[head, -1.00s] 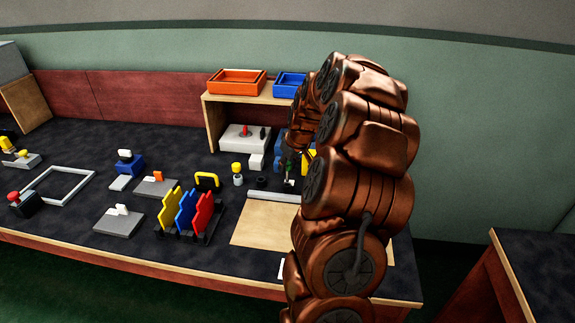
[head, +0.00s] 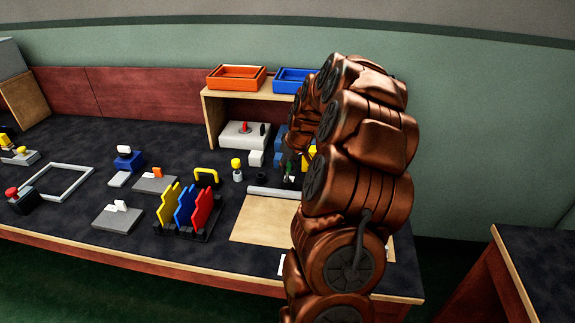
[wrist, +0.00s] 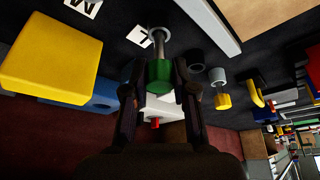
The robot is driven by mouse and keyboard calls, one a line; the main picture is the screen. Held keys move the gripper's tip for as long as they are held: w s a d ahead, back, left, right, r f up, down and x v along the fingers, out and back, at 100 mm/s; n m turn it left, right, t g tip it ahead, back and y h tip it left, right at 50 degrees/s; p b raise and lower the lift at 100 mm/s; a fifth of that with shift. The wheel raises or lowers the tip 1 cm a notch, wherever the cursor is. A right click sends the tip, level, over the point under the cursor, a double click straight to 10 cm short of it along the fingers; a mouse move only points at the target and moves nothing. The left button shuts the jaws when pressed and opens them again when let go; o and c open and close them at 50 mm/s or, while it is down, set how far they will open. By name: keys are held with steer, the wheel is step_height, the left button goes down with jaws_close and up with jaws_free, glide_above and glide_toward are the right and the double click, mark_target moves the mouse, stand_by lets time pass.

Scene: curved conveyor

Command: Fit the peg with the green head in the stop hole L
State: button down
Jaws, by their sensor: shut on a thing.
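The peg with the green head (wrist: 158,76) is in my gripper (wrist: 158,90), its head between the two fingers in the wrist view. Its grey shaft (wrist: 157,52) points away from me toward a pale round collar (wrist: 156,33) on the dark table. I cannot tell whether the tip is in a hole. A white label (wrist: 138,37) beside the collar is partly hidden, and its letter is hard to read. Another label (wrist: 84,6) reads like an M. In the head view my arm mostly hides the gripper; a bit of dark green shows (head: 290,166).
A yellow block (wrist: 50,55) stands close beside my gripper, with a blue part (wrist: 98,92) behind it. A yellow-headed peg (head: 237,164) stands to the left in the head view. A grey bar (head: 268,191), a wooden board (head: 265,222) and a shelf (head: 212,115) are near.

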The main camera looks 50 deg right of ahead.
steer(key=shift+f+b, duration=0.45)
steer(key=shift+f, duration=0.35)
steer(key=c, duration=0.8)
jaws_free()
steer(key=shift+c, duration=0.2)
steer(key=shift+r, duration=0.1)
steer(key=v, duration=1.2)
steer(key=shift+w, duration=0.1)
